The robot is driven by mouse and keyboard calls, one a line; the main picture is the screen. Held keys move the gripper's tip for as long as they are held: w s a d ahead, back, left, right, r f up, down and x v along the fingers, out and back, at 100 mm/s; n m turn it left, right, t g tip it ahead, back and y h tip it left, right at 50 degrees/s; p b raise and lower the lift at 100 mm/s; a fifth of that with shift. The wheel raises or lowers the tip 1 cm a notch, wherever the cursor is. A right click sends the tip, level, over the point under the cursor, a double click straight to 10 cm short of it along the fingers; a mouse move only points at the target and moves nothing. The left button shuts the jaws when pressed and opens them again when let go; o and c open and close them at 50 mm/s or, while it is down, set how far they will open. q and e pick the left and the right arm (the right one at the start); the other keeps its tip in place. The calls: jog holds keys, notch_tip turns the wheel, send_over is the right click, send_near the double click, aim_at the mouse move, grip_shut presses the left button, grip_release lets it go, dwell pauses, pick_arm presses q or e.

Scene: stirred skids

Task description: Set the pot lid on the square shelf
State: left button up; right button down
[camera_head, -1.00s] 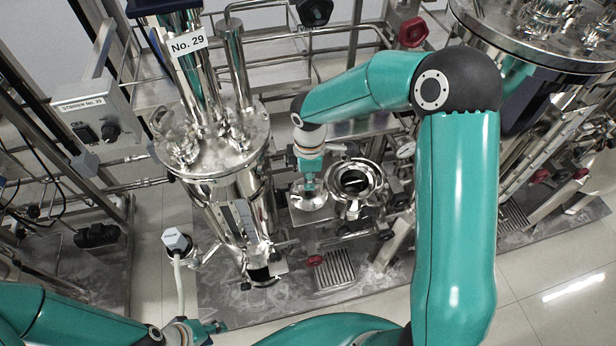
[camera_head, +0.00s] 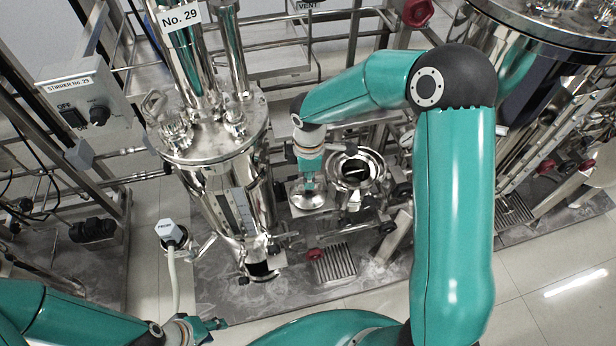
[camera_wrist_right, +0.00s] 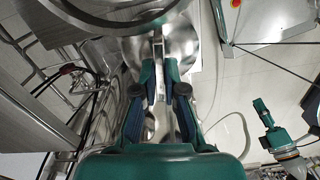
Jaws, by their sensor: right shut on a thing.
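The pot lid (camera_head: 308,200) is a shiny round metal disc in the middle of the head view. My right gripper (camera_head: 309,184) is above it and shut on its knob. The lid also shows in the right wrist view (camera_wrist_right: 183,45), ahead of the closed fingers (camera_wrist_right: 158,72). A flat metal surface, apparently the square shelf (camera_head: 299,212), shows at the lid's lower edge. The lid covers most of it, and I cannot tell whether they touch. My left gripper (camera_head: 208,325) is low at the left, away from the lid; its opening is unclear.
An open round metal pot (camera_head: 357,170) stands just right of the lid. The tall No. 29 vessel (camera_head: 225,135) stands close on the left, with a probe (camera_head: 170,232) beside it. Rails and pipes run behind. A floor grate (camera_head: 333,264) lies in front.

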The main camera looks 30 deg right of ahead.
jog(key=shift+f+b, duration=0.4)
jog(key=shift+f, duration=0.05)
dwell(0.4)
jog(key=c, duration=1.2)
grip_release()
notch_tip(320, 180, up, 12)
